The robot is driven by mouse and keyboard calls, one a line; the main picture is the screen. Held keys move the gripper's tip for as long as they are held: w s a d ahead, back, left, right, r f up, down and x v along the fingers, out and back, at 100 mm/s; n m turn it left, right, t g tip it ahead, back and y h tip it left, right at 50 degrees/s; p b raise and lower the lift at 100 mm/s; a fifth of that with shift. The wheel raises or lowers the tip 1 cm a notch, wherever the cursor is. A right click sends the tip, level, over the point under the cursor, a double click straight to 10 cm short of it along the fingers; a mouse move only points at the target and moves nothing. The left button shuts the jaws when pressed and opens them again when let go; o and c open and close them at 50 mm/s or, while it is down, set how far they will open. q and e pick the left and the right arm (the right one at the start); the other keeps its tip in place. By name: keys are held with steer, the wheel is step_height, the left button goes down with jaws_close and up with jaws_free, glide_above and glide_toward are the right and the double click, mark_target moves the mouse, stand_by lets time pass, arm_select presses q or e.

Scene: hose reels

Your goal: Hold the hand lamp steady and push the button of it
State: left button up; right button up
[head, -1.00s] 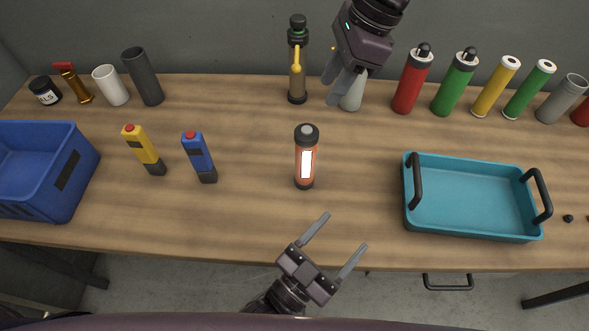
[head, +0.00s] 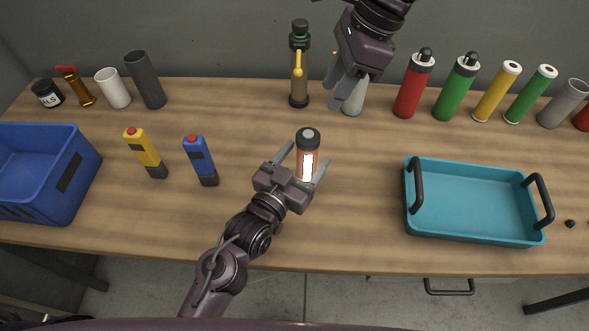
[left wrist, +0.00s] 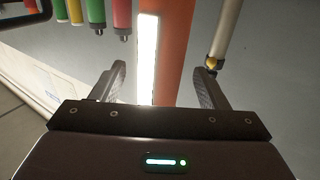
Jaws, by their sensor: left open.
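The hand lamp (head: 307,148) stands upright on the table, orange with a white light panel and a dark cap with a grey round top. My left gripper (head: 308,153) is open around it, one finger on each side. In the left wrist view, the orange body (left wrist: 175,50) and bright panel (left wrist: 148,60) fill the space between the fingers (left wrist: 160,72), with a small gap on both sides. The lamp's lower part is hidden by the gripper in the head view. My right gripper (head: 345,88) hangs at the back, right of the lamp, its opening unclear.
Yellow (head: 145,150) and blue (head: 201,158) devices with red buttons stand left of the lamp. A blue crate (head: 75,175) is far left, a teal tray (head: 475,165) right. Bottles, including a red one (head: 413,85), line the back. The table (head: 365,200) between lamp and tray is clear.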

mark_target(311, 150)
arm_select(q)
steer(key=shift+x, duration=1.6)
steer(key=c, duration=1.2)
arm_select(e)
jaws_close()
